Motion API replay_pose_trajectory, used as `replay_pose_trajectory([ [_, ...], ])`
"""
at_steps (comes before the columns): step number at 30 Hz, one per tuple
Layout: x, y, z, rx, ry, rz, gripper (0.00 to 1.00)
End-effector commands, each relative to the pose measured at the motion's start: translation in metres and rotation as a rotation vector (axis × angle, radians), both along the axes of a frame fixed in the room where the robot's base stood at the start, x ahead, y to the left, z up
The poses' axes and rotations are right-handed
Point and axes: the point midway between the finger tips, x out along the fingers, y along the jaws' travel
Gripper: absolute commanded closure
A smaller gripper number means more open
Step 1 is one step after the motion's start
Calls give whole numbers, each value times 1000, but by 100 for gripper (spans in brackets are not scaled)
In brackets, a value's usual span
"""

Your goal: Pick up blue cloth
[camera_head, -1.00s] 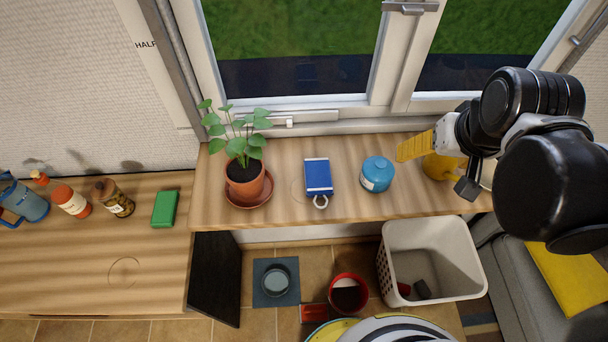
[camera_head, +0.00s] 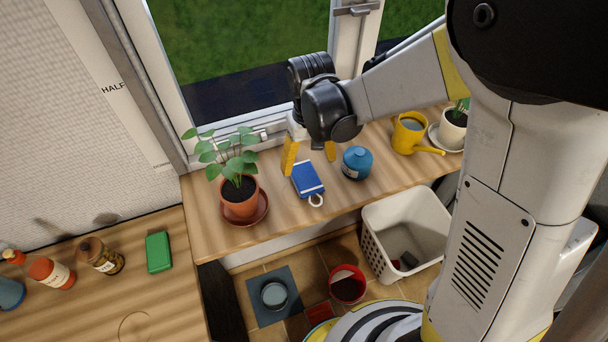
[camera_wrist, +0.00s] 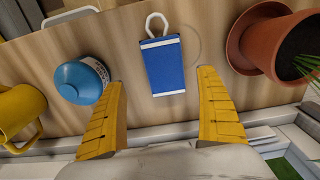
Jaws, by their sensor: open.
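The blue cloth (camera_head: 307,180) is a flat blue rectangle with white bands and a white loop at one end. It lies on the wooden sill between the potted plant and a blue jar. In the wrist view the cloth (camera_wrist: 163,66) lies ahead of and between the fingertips, loop pointing away. My gripper (camera_head: 310,155) has two yellow fingers, spread open and empty, near the window-side end of the cloth. In the wrist view the open gripper (camera_wrist: 162,82) shows nothing between its fingers; whether they touch the sill I cannot tell.
The potted plant (camera_head: 239,194) stands left of the cloth and the blue jar (camera_head: 356,162) right. A yellow watering can (camera_head: 410,135) is farther right. The window frame (camera_head: 170,90) is close behind. A white basket (camera_head: 408,228) stands below the sill. A green block (camera_head: 158,252) lies on the left counter.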

Motion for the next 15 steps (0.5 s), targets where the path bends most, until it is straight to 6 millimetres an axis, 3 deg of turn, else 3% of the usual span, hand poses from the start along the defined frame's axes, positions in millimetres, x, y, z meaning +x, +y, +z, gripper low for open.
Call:
replay_pose_trajectory([
  [5, 0, 1, -12, 0, -1, 0, 15],
  [15, -4, 7, -58, 0, -1, 0, 15],
])
